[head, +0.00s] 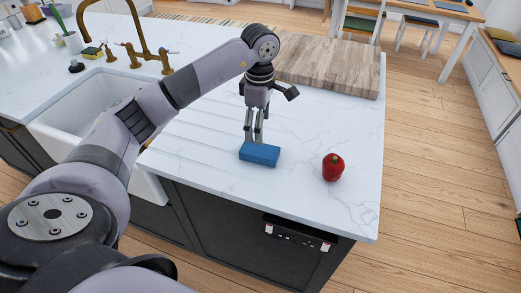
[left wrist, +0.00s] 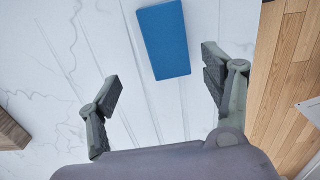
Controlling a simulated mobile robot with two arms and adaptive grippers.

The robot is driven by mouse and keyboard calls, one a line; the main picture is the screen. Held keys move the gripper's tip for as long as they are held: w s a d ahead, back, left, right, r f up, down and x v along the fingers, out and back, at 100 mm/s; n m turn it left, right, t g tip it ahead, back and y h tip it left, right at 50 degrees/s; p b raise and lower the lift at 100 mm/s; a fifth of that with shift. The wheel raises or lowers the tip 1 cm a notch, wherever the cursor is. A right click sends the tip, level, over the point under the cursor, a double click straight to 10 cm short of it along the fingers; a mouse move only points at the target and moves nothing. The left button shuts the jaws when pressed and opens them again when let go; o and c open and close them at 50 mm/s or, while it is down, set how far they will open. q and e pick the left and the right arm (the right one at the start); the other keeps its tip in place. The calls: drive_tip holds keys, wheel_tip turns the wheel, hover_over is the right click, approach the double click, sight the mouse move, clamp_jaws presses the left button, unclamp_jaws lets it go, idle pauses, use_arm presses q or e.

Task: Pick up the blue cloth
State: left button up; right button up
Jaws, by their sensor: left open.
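The blue cloth (head: 260,154) is a flat, folded rectangle on the white marble counter, near its front edge. My left gripper (head: 255,138) is just behind and above it in the head view, pointing down. In the left wrist view the cloth (left wrist: 165,39) lies ahead of the two spread fingers of my left gripper (left wrist: 160,90), nearer the right finger. The gripper is open, with nothing between its fingers. Whether a fingertip touches the cloth cannot be told. My right gripper is not in view.
A red apple-like fruit (head: 333,167) stands right of the cloth. A wooden board (head: 330,66) lies at the back of the counter. A white sink (head: 95,108) with a brass tap (head: 140,40) is at the left. The counter between fruit and board is clear.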

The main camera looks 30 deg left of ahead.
sight(260, 149)
use_arm(q)
drive_tip(key=shift+f, duration=0.75)
drive_tip(key=shift+s+f, duration=0.25)
drive_tip(key=shift+f, duration=0.3)
drive_tip(key=shift+d+f+p, duration=0.1)
drive_tip(key=shift+f+p, duration=0.05)
drive_tip(key=shift+p, duration=0.3)
drive_tip(key=f, duration=0.1)
drive_tip(key=f+p, duration=0.1)
drive_tip(key=f, duration=0.1)
drive_tip(key=f+p, duration=0.1)
drive_tip(key=shift+s+d+f, duration=0.2)
drive_tip(key=shift+s+f, duration=0.05)
drive_tip(key=shift+f, duration=0.25)
drive_tip(key=shift+c, duration=0.4)
drive_tip(key=c, duration=1.2)
drive_tip(key=shift+o, duration=0.2)
drive_tip(key=shift+r, duration=0.1)
